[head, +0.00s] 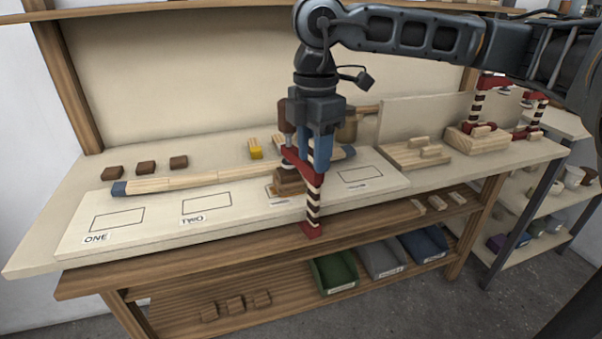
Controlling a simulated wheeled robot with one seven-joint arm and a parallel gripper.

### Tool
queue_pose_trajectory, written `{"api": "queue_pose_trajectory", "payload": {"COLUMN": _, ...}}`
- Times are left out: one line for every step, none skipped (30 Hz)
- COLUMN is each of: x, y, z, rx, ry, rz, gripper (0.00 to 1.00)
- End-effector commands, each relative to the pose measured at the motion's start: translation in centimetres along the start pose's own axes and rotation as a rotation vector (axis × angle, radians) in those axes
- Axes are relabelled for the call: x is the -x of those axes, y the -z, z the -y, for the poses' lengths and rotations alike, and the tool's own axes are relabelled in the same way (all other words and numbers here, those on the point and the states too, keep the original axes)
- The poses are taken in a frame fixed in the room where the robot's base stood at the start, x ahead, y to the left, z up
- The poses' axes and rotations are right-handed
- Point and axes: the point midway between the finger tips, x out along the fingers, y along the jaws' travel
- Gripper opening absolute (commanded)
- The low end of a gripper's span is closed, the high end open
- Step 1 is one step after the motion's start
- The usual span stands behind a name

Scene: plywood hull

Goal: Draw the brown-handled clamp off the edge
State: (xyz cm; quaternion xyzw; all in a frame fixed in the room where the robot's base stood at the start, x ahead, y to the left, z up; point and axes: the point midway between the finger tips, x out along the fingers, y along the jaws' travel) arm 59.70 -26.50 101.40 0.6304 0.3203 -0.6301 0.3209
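The brown-handled clamp (314,190) has red jaws, a dark-and-cream striped bar and a brown handle (285,116). It stands upright at the bench's front edge, its bar in front of the white board (237,213). Its lower red jaw (312,231) shows in front of the edge; whether it touches the underside cannot be told. A brown block (289,182) lies beneath the upper jaw, by the third outlined box. My gripper (315,158) points down from above, its blue fingers on either side of the upper bar, seemingly shut on it. The fingers partly hide the upper jaw.
A long wooden strip (200,179) with blue ends lies behind the clamp. Several brown blocks (146,167), a yellow-ended piece (255,150) and a mallet (347,128) are behind. Other striped clamps (477,110) stand right. Coloured bins (335,271) sit on the lower shelf.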

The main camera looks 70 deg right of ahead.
Motion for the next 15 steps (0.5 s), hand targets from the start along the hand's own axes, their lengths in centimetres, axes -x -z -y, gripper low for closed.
{"api": "queue_pose_trajectory", "payload": {"x": -0.03, "y": 0.0, "z": 0.04, "rx": 0.0, "ry": 0.001, "rz": 0.0, "gripper": 0.27}}
{"api": "queue_pose_trajectory", "payload": {"x": -0.03, "y": 0.0, "z": 0.04, "rx": 0.0, "ry": 0.001, "rz": 0.0, "gripper": 0.24}}
{"api": "queue_pose_trajectory", "payload": {"x": -0.04, "y": 0.0, "z": 0.04, "rx": 0.0, "ry": 0.002, "rz": 0.0, "gripper": 0.2}}
{"api": "queue_pose_trajectory", "payload": {"x": -0.04, "y": 0.0, "z": 0.04, "rx": 0.0, "ry": 0.002, "rz": 0.0, "gripper": 0.17}}
{"api": "queue_pose_trajectory", "payload": {"x": -0.04, "y": 0.0, "z": 0.04, "rx": 0.0, "ry": 0.002, "rz": 0.0, "gripper": 0.14}}
{"api": "queue_pose_trajectory", "payload": {"x": -0.04, "y": 0.0, "z": 0.05, "rx": 0.0, "ry": 0.002, "rz": 0.0, "gripper": 0.11}}
{"api": "queue_pose_trajectory", "payload": {"x": -0.05, "y": 0.0, "z": 0.05, "rx": 0.0, "ry": 0.002, "rz": 0.0, "gripper": 0.08}}
{"api": "queue_pose_trajectory", "payload": {"x": -0.05, "y": 0.0, "z": 0.05, "rx": 0.0, "ry": 0.002, "rz": 0.0, "gripper": 0.05}}
{"api": "queue_pose_trajectory", "payload": {"x": -0.05, "y": 0.0, "z": 0.05, "rx": 0.0, "ry": 0.002, "rz": 0.0, "gripper": 0.01}}
{"api": "queue_pose_trajectory", "payload": {"x": -0.05, "y": 0.0, "z": 0.06, "rx": 0.0, "ry": 0.002, "rz": 0.0, "gripper": 0.0}}
{"api": "queue_pose_trajectory", "payload": {"x": -0.05, "y": 0.0, "z": 0.06, "rx": 0.0, "ry": 0.002, "rz": 0.0, "gripper": 0.0}}
{"api": "queue_pose_trajectory", "payload": {"x": -0.06, "y": 0.01, "z": 0.06, "rx": 0.0, "ry": 0.002, "rz": 0.0, "gripper": 0.0}}
{"api": "queue_pose_trajectory", "payload": {"x": -0.06, "y": 0.0, "z": 0.06, "rx": 0.0, "ry": 0.002, "rz": 0.0, "gripper": 0.0}}
{"api": "queue_pose_trajectory", "payload": {"x": -0.06, "y": 0.0, "z": 0.06, "rx": 0.0, "ry": 0.003, "rz": 0.0, "gripper": 0.0}}
{"api": "queue_pose_trajectory", "payload": {"x": -0.01, "y": 0.0, "z": 0.05, "rx": 0.0, "ry": 0.002, "rz": 0.0, "gripper": 0.0}}
